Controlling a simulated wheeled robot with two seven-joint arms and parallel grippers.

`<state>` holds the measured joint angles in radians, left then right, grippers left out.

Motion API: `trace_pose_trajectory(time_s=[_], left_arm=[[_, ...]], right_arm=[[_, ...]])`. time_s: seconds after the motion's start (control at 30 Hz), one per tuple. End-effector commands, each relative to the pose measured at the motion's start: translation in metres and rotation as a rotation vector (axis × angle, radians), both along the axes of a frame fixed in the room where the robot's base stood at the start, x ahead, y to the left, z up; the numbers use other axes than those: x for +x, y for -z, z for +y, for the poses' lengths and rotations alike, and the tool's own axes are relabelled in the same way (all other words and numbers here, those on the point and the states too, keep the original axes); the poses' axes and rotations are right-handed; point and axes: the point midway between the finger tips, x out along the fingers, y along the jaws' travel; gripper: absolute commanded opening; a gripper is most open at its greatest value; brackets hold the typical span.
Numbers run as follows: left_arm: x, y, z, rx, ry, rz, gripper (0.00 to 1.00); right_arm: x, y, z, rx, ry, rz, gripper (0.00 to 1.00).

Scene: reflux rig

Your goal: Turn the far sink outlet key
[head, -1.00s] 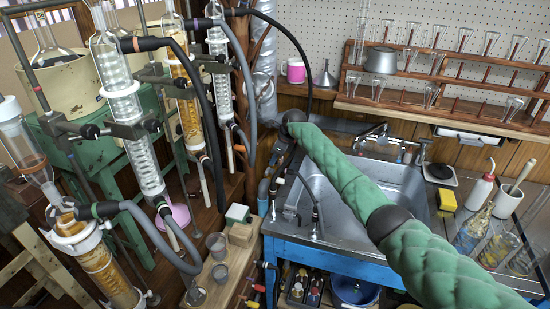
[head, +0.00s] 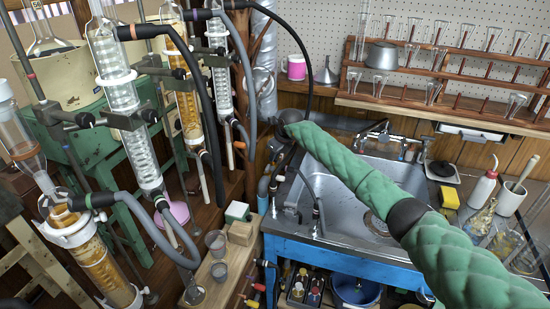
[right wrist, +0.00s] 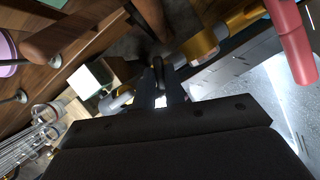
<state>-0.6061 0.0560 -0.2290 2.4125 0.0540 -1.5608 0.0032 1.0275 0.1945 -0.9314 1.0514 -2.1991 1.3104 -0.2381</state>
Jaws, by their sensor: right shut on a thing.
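My right gripper (head: 278,152) is at the far left corner of the sink (head: 334,203), at the end of my green-sleeved arm. It is small and partly hidden by my wrist in the head view. In the right wrist view its fingers (right wrist: 160,78) are closed on a small dark piece that looks like the far outlet key (right wrist: 158,66). A brass fitting (right wrist: 200,45) sits beside the fingertips. How far the key is turned cannot be told. My left gripper is not in view.
Glass condensers (head: 124,95) with black and grey hoses stand left of the sink. A red hose (right wrist: 291,40) passes close to my wrist.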

Motion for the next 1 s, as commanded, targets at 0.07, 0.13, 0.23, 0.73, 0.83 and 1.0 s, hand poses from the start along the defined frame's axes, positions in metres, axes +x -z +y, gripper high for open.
trace_pose_trajectory(time_s=[0.07, 0.13, 0.23, 0.73, 0.83, 1.0], left_arm=[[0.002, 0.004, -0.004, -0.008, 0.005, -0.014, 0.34], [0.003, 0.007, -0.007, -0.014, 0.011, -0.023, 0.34], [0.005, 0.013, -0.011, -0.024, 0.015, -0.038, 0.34], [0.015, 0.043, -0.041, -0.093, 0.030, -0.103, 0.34], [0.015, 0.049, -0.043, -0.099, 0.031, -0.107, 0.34], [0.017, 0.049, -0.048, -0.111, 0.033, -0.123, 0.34]], right_arm=[[0.000, 0.001, 0.000, -0.002, 0.067, -0.003, 0.00], [-0.001, 0.001, 0.001, -0.002, 0.135, -0.003, 0.00], [-0.001, 0.002, 0.001, -0.002, 0.229, -0.003, 0.00], [-0.002, 0.001, 0.004, -0.002, 0.592, -0.002, 0.00], [-0.002, 0.000, 0.004, 0.000, 0.631, -0.002, 0.00], [-0.003, 0.000, 0.005, 0.000, 0.670, 0.000, 0.00]])
